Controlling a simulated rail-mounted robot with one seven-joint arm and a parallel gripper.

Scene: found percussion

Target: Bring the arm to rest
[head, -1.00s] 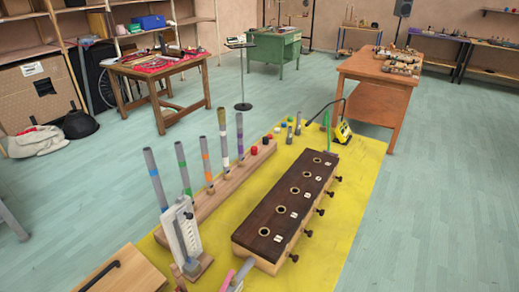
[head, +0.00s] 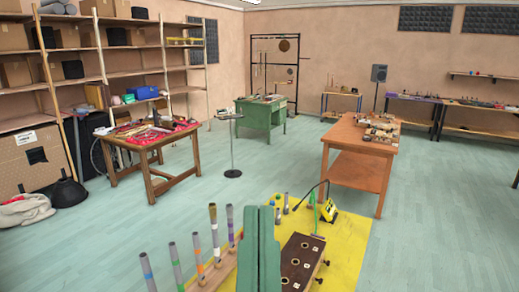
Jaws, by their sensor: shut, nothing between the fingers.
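My gripper (head: 260,212) shows at the bottom centre of the head view as two green, upright finger-like slabs side by side. They are together, with nothing seen between them. It stands in front of the yellow-topped table (head: 345,245) and hides part of it. The lower part of my arm is out of view. To its left is a wooden rail of upright grey tubes with coloured bands (head: 214,230). To its right is a dark-topped wooden box with round holes (head: 303,262). I cannot tell how far the gripper is from either.
An orange-brown desk (head: 358,160) with small items stands beyond the yellow table. A wooden table with a red cloth (head: 150,138), a thin black stand (head: 232,150) and a green desk (head: 262,113) are further back. Shelves (head: 100,50) line the left wall. Floor between them is clear.

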